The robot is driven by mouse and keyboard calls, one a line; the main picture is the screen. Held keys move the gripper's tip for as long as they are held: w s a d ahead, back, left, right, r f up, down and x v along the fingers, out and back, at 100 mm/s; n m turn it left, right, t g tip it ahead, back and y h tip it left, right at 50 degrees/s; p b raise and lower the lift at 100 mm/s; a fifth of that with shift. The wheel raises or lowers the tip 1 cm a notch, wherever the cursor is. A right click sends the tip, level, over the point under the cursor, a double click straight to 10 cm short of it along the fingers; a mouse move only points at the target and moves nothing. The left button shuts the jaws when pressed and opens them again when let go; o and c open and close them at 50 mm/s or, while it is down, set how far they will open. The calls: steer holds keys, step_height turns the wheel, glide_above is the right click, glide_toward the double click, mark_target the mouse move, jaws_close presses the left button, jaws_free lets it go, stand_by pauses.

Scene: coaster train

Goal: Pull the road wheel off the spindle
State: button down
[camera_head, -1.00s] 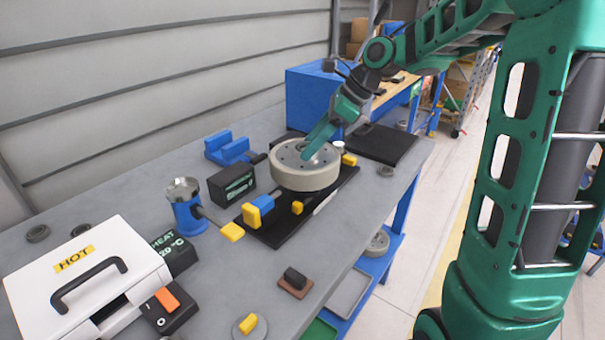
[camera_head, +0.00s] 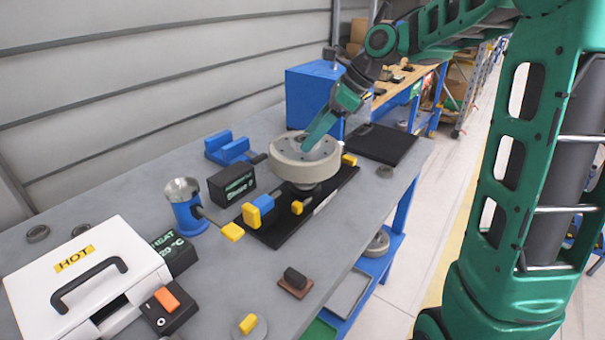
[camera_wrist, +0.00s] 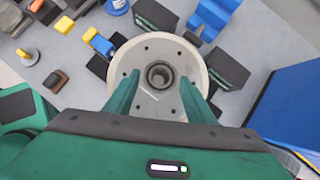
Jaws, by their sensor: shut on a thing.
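The road wheel (camera_head: 306,163) is a thick pale-grey disc with a ring of small dark holes. It is raised above the black base plate (camera_head: 274,231), with a dark part of the fixture showing beneath it. In the wrist view the wheel (camera_wrist: 115,68) fills the middle, with a dark round bore at its centre. My gripper (camera_head: 306,148) reaches down into the wheel from above. In the wrist view its two green fingers (camera_wrist: 160,105) sit on either side of the bore, against the wheel's hub area. The spindle is mostly hidden by the wheel.
Yellow-and-blue clamps (camera_head: 258,209) stand on the plate. A black display box (camera_head: 232,184), a blue V-shaped stand (camera_head: 226,148), a blue cup (camera_head: 185,204) and a white HOT case (camera_head: 85,275) are to the left. A black mat (camera_head: 381,144) lies clear at right; a blue box (camera_head: 314,97) stands behind.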

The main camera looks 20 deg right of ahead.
steer(key=shift+r, duration=3)
steer(key=shift+r, duration=1.9)
